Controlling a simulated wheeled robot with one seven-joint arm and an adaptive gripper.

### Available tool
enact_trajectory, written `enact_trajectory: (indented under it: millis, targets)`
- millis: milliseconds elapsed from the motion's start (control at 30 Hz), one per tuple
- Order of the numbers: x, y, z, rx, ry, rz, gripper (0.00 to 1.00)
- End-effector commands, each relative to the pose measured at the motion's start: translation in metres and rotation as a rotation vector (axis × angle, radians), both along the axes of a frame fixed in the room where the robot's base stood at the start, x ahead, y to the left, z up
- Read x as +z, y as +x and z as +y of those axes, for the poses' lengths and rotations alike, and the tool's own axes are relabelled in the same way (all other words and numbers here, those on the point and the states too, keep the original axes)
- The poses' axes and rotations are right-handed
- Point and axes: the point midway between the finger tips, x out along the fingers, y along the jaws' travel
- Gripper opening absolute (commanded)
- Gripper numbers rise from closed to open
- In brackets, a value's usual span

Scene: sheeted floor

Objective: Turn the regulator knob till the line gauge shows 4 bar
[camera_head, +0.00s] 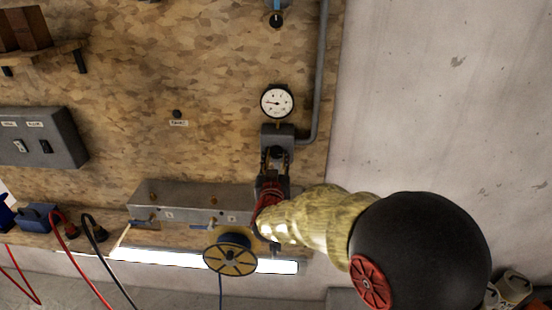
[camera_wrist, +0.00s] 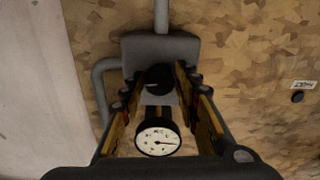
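The round white line gauge (camera_head: 277,102) sits on top of the grey regulator body (camera_head: 279,134) on the wall panel. Its needle points left in the head view; the numbers are too small to read. In the wrist view the gauge (camera_wrist: 157,138) appears upside down, needle to the right. The black regulator knob (camera_wrist: 158,76) is on the front of the body. My gripper (camera_head: 277,160) faces the knob with its fingers apart, one on each side. In the wrist view, gaps show between the knob and both fingers of my gripper (camera_wrist: 159,82).
A grey pipe (camera_head: 319,80) runs up beside the regulator. Below left are a grey manifold (camera_head: 180,199) with blue-handled valves and a yellow reel (camera_head: 230,257). A grey switch box (camera_head: 45,138) is at far left. The concrete wall at right is bare.

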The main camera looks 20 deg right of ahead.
Motion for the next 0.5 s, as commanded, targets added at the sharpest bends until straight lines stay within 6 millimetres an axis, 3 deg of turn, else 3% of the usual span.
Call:
enact_trajectory:
  millis: [500]
  targets:
    - [-0.0001,0.0000,0.0002,0.000,0.000,0.000,0.02]
